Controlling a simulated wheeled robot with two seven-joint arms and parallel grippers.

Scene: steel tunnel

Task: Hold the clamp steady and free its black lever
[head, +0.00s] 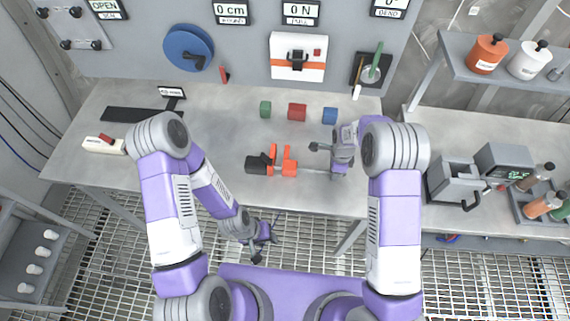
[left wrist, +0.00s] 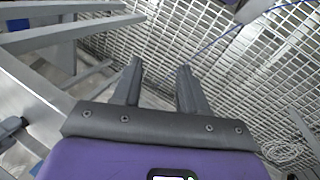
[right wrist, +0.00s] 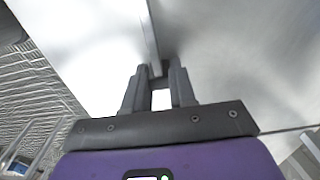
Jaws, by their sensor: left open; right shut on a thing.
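The clamp (head: 289,168) lies on the steel table, with orange jaws and a thin grey bar running right. Its black lever (head: 257,164) is at its left end. My right gripper (head: 337,172) is shut on the clamp's bar at the right. In the right wrist view the bar (right wrist: 152,35) runs up from between the fingertips (right wrist: 158,72); the lever is out of that view. My left gripper (head: 268,234) is open and empty, below the table's front edge, well away from the clamp. The left wrist view shows its parted fingers (left wrist: 160,78) over floor grating.
Green (head: 265,109), red (head: 297,112) and blue (head: 330,115) blocks stand behind the clamp. A white-handled tool (head: 103,145) lies at the table's left. A grey vise-like device (head: 455,182) stands on the right bench.

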